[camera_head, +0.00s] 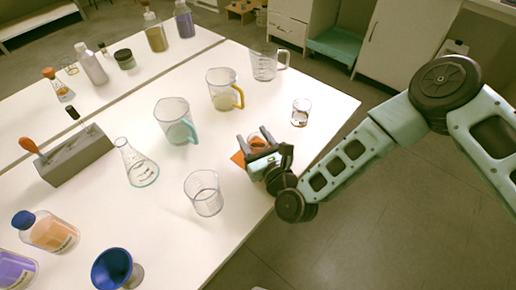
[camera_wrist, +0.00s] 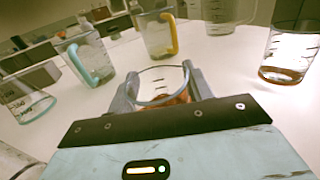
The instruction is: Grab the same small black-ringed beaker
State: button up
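My gripper (camera_head: 254,136) is low over the table's right side, its two fingers on either side of a small clear beaker (camera_head: 258,143). In the wrist view the beaker (camera_wrist: 162,84) stands upright between the fingers (camera_wrist: 160,82), its rim close to both. Whether the fingers press on it cannot be told. An orange patch (camera_head: 238,158) shows beneath and beside it. Its lower part is hidden by my gripper. Another small beaker (camera_head: 301,113) with a dark band near its bottom stands apart to the right; it also shows in the wrist view (camera_wrist: 289,50).
A clear beaker (camera_head: 204,194) stands near at left. Jugs with a teal handle (camera_head: 173,118) and a yellow handle (camera_head: 222,88), a larger clear jug (camera_head: 264,64) and a conical flask (camera_head: 135,160) stand around. The white table's (camera_head: 335,110) right edge is close to my gripper.

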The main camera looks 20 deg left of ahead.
jog(key=c, duration=0.6)
jog(key=shift+o, duration=0.2)
jog(key=shift+r, duration=0.2)
